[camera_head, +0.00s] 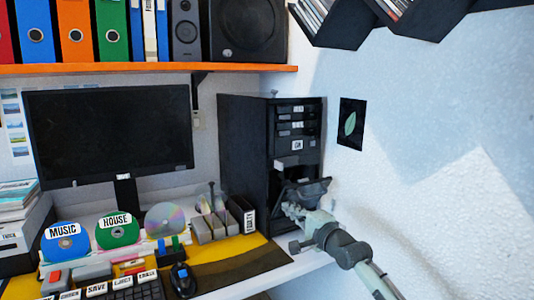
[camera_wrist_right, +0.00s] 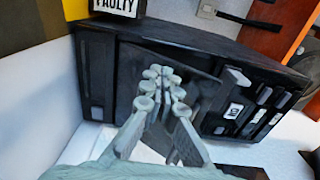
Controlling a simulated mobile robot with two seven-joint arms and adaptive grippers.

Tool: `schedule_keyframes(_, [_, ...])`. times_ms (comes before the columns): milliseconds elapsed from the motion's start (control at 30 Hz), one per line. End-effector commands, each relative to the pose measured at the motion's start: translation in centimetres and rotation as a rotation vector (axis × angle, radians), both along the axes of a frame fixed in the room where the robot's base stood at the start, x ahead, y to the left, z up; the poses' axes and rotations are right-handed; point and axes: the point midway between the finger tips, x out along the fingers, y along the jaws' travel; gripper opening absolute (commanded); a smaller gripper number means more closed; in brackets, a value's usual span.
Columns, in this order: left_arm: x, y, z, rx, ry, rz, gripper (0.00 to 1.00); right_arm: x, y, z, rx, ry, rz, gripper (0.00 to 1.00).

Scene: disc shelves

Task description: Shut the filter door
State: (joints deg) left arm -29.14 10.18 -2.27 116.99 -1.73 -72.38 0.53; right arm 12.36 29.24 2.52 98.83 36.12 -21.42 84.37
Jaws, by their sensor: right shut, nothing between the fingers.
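The black computer tower (camera_head: 243,150) stands at the right end of the desk. Its filter door (camera_head: 312,187) is a dark flap low on the front, tilted outward from the tower. In the right wrist view the filter door (camera_wrist_right: 205,88) appears as a dark panel at an angle to the front, partly hidden behind my fingers. My right gripper (camera_head: 292,209) is shut and empty, its fingertips close by the flap; whether they touch it I cannot tell. The shut fingers (camera_wrist_right: 162,85) also show in the wrist view. My left gripper is not in view.
A "FAULTY" box (camera_head: 242,215) stands left of the tower. The monitor (camera_head: 108,130), discs and keyboard (camera_head: 125,291) fill the desk's left side. An orange shelf (camera_head: 150,68) hangs above. The white wall (camera_head: 440,170) is on the right.

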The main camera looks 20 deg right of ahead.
Motion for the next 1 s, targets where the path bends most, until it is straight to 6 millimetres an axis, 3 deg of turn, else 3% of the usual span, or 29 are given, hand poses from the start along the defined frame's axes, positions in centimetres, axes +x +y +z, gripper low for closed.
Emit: schedule_keyframes(1000, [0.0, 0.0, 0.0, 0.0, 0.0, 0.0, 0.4, 1.9, 0.2, 0.2, 0.001, -0.001, 0.0, 0.0])
